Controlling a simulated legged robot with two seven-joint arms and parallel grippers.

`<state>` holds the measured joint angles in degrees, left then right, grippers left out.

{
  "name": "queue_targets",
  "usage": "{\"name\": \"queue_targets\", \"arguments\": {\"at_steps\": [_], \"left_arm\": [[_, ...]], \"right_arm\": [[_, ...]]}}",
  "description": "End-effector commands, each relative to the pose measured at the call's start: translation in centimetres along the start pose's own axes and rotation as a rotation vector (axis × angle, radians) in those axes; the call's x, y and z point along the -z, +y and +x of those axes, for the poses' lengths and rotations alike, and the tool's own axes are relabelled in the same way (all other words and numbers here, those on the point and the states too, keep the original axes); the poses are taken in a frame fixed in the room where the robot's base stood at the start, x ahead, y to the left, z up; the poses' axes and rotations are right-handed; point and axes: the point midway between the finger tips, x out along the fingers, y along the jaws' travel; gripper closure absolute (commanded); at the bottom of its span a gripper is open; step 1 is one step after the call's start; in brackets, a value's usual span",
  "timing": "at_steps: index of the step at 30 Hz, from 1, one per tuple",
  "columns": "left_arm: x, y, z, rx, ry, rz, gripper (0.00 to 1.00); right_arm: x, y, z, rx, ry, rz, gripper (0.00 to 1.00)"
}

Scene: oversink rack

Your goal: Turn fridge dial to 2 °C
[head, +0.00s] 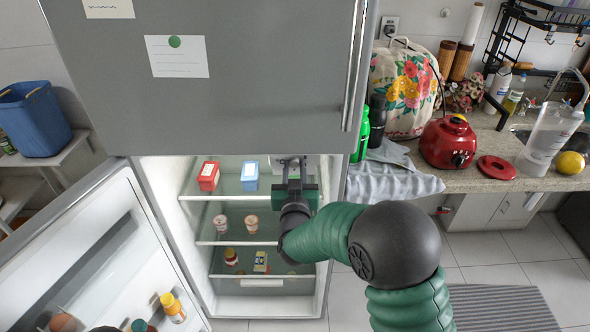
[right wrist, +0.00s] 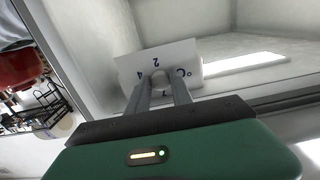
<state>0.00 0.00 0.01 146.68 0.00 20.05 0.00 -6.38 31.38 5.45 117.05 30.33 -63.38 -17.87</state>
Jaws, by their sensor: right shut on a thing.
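The fridge (head: 205,85) stands with its lower door open. Its dial (right wrist: 158,75) is a small pale knob on a white plate (right wrist: 183,54) marked with 2, 4 and °C in the right wrist view. My right gripper (right wrist: 160,88) is shut on the dial, one finger on each side of it. In the head view my right gripper (head: 291,170) reaches into the upper part of the compartment, where the dial is mostly hidden behind it. I cannot tell which number the dial points at. My left gripper is not in view.
Cups and jars stand on lower shelves. The open fridge door (head: 95,255) fills the lower left. A counter (head: 455,178) with a red appliance (head: 447,143) is right.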

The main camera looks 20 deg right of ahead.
Motion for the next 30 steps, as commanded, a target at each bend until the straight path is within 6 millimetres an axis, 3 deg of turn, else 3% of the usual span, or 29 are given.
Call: {"name": "queue_targets", "arguments": {"at_steps": [20,30], "left_arm": [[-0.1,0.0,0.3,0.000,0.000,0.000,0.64],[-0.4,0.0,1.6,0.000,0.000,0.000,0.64]], "right_arm": [[-0.2,0.1,0.0,-0.001,-0.002,0.023,1.00],[-0.4,0.1,0.0,-0.002,-0.002,0.126,1.00]]}}
